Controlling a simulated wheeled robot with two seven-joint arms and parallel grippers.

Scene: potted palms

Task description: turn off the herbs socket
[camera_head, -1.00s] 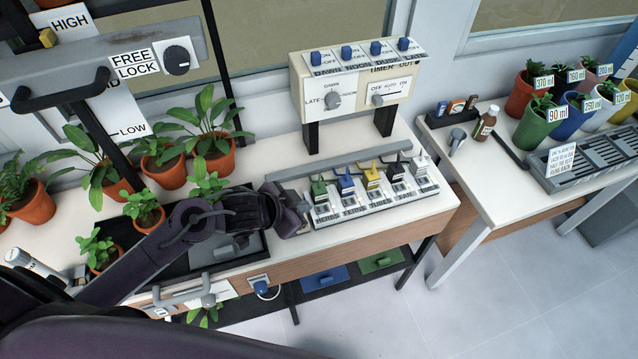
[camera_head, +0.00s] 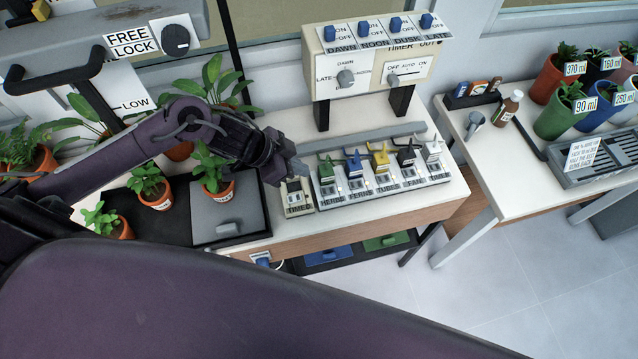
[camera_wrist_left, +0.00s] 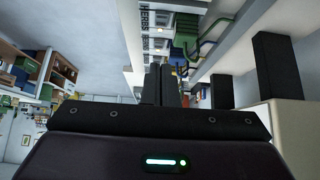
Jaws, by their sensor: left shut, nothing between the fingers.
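The herbs socket (camera_head: 330,196) is the leftmost socket on the pale strip and has a green plug (camera_head: 327,171) in it. Its HERBS label (camera_wrist_left: 144,18) and the green plug (camera_wrist_left: 187,28) show at the top of the left wrist view. My left gripper (camera_head: 299,170) is shut and empty. Its fingertips are just left of the green plug, above the cream TIMER block (camera_head: 297,196). In the left wrist view the closed fingers (camera_wrist_left: 161,84) point toward the strip. I cannot tell the herbs switch's position or whether the fingers touch anything. My right gripper is not in view.
Blue, yellow, black and white plugs (camera_head: 379,157) stand along the strip to the right. A timer box (camera_head: 372,75) on dark legs rises behind. Potted plants (camera_head: 213,170) and a grey-lidded box (camera_head: 230,222) are to the left. The strip's front side is free.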

